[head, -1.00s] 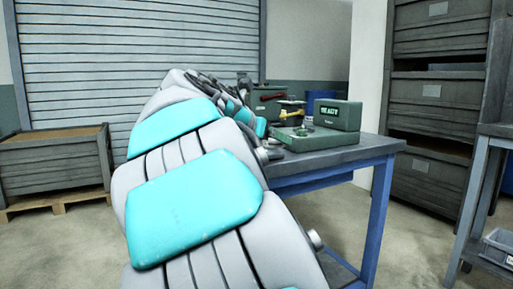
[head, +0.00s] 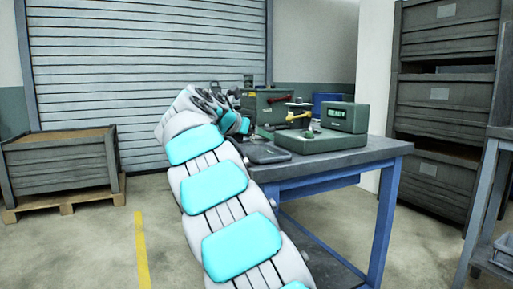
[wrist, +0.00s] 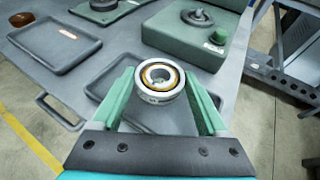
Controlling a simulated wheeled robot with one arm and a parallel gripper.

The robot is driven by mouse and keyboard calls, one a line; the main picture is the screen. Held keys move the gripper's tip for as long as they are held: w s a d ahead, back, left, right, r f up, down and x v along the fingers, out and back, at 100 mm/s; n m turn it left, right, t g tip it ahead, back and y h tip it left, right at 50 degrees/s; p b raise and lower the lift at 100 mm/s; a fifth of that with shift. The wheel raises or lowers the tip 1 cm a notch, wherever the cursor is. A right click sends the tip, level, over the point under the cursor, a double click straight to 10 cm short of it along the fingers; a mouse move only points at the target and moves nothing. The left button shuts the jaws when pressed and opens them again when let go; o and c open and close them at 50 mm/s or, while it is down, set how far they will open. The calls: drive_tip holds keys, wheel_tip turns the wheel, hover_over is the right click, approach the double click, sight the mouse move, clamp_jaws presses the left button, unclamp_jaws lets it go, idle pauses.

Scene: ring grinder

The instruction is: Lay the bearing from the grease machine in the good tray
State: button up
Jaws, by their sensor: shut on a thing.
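My gripper (wrist: 163,80) is shut on a bearing (wrist: 159,97), a pale metal ring with an orange-brown inner band, held between two green fingers. The bearing is above a dark grey tray (wrist: 104,88), partly hidden by the fingers and bearing. Another grey tray (wrist: 55,46) with an orange-red label lies to the left. I cannot tell which is the good tray. The green grease machine (wrist: 185,43) with a dark round fitting is beyond the bearing; in the head view its display (head: 338,114) reads READY. In the head view the gripper is mostly hidden behind my arm.
The grey workbench (head: 335,156) has blue legs. A green machine base (wrist: 118,8) and a brown round object (wrist: 22,19) stand at the back in the wrist view. A crate (head: 62,165) stands left.

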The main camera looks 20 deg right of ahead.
sight(256, 154)
drive_tip(key=shift+w, duration=0.35)
drive_tip(key=shift+f+b, duration=0.65)
drive_tip(key=shift+f, duration=1.2)
drive_tip(key=o, duration=1.5)
drive_tip(key=shift+o, duration=0.2)
drive_tip(key=p+v, duration=0.1)
drive_tip(key=v, duration=1.1)
drive_tip(key=shift+r, duration=0.1)
